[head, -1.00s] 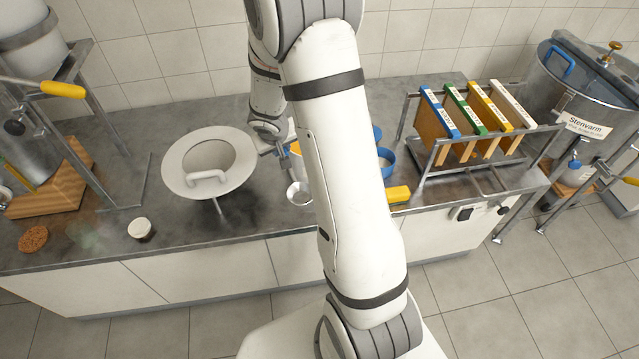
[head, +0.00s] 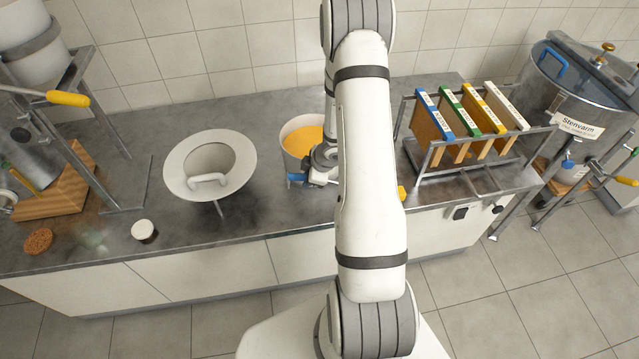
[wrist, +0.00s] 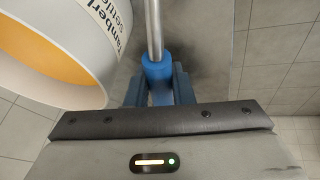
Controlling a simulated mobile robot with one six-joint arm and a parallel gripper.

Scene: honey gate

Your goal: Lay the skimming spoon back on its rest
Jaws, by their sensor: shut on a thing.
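In the wrist view, my gripper (wrist: 160,92) is shut on the blue grip of the skimming spoon (wrist: 154,30). The spoon's bare metal shaft runs up out of the top of that picture; its bowl is out of sight. In the head view, my gripper (head: 304,179) is low over the counter, just in front of the white bucket of orange-yellow honey (head: 302,137). The bucket's side with printed lettering also shows at the left of the wrist view (wrist: 90,42), beside the spoon. I cannot pick out the spoon rest; my arm hides part of the counter.
A small white-lidded jar (head: 143,230) and a brown disc (head: 38,241) are near the front edge. A rack (head: 424,165) of coloured frames stands right of my arm. Counter between dish and bucket is clear.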

